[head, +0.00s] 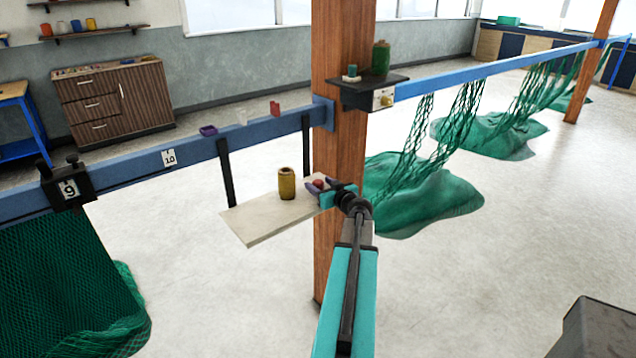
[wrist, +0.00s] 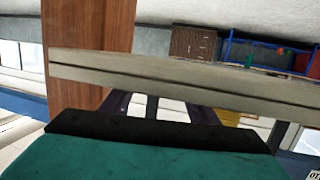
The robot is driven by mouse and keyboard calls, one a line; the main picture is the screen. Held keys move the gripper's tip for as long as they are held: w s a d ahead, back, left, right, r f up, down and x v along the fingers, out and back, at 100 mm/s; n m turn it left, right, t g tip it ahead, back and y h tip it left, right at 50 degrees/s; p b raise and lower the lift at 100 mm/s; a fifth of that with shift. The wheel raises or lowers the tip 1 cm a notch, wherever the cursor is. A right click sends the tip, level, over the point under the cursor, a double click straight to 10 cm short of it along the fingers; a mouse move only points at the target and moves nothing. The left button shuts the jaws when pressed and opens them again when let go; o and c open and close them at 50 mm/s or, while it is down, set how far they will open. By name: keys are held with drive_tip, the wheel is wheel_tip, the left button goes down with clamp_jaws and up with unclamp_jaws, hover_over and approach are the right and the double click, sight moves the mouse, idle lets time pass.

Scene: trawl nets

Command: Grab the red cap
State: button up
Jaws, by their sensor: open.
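A small red round thing, likely the red cap (head: 319,183), is on the pale hanging shelf (head: 262,222) in the head view, beside the wooden post. My gripper (head: 325,190) is at the shelf's right end, its purple fingers open and close around or beside the red thing. I cannot tell whether they touch it. In the wrist view the shelf's edge (wrist: 180,80) crosses in front of my gripper, and the red thing cannot be made out.
A yellow spool-like cylinder (head: 287,183) stands left of the red thing on the shelf. The wooden post (head: 341,130) is close behind my gripper. A blue beam (head: 195,153) carries small purple, white and red items. Green nets (head: 425,200) hang at right.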

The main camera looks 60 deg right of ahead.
sight(318, 181)
drive_tip(key=shift+x, duration=1)
drive_tip(key=c, duration=1.1)
drive_tip(key=shift+r, duration=0.2)
drive_tip(key=shift+r+b, duration=0.55)
drive_tip(key=shift+r, duration=1)
drive_tip(key=shift+s+a+r+b, duration=0.2)
drive_tip(key=shift+s+b, duration=0.55)
drive_tip(key=shift+s, duration=1.95)
drive_tip(key=shift+s+r+b, duration=0.35)
drive_tip(key=shift+s+b, duration=0.45)
drive_tip(key=shift+s, duration=1.85)
drive_tip(key=shift+s+a+r+b, duration=0.2)
drive_tip(key=shift+s+b, duration=0.55)
drive_tip(key=shift+s, duration=1.95)
